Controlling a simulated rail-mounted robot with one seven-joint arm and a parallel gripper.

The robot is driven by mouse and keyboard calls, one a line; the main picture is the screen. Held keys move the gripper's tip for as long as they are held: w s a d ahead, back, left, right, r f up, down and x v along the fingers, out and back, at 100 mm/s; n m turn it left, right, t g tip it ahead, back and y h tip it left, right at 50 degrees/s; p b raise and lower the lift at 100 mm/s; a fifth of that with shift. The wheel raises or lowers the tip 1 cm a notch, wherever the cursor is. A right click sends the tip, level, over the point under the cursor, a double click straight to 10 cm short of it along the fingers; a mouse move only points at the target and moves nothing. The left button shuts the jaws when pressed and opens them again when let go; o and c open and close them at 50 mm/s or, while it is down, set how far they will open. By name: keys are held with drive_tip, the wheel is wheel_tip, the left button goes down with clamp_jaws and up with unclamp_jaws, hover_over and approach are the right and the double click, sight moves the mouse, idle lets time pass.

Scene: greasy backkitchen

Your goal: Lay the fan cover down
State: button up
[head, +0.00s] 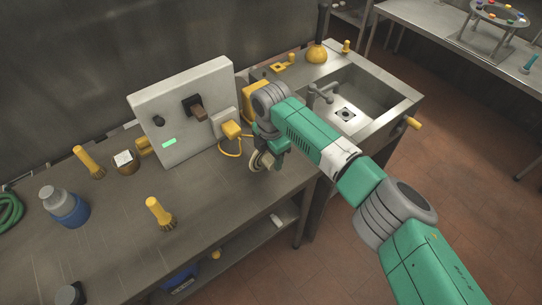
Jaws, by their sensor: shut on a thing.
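My gripper (265,154) hangs over the front part of the steel counter, right of the upright panel and left of the sink. It is shut on a small pale, rounded piece (259,161), which I take to be the fan cover. The piece is held tilted, and its upper part is hidden by my gripper and wrist. I cannot tell whether its lower edge touches the counter (205,205).
A pale upright panel (174,122) with a yellow plug (232,130) and looped cable stands just left of my gripper. The sink (350,106) lies right. The counter's front middle is clear.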

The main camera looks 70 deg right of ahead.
drive_tip(key=shift+w+d, duration=0.1)
drive_tip(key=shift+f, duration=0.15)
drive_tip(key=o, duration=1)
drive_tip(key=shift+o, duration=0.2)
drive_tip(key=shift+f+b, duration=0.25)
drive_tip(key=shift+b, duration=0.3)
wheel_tip(320, 180, up, 8)
drive_tip(key=p, duration=0.2)
drive_tip(key=shift+r+p, duration=0.15)
drive_tip(key=shift+p, duration=0.2)
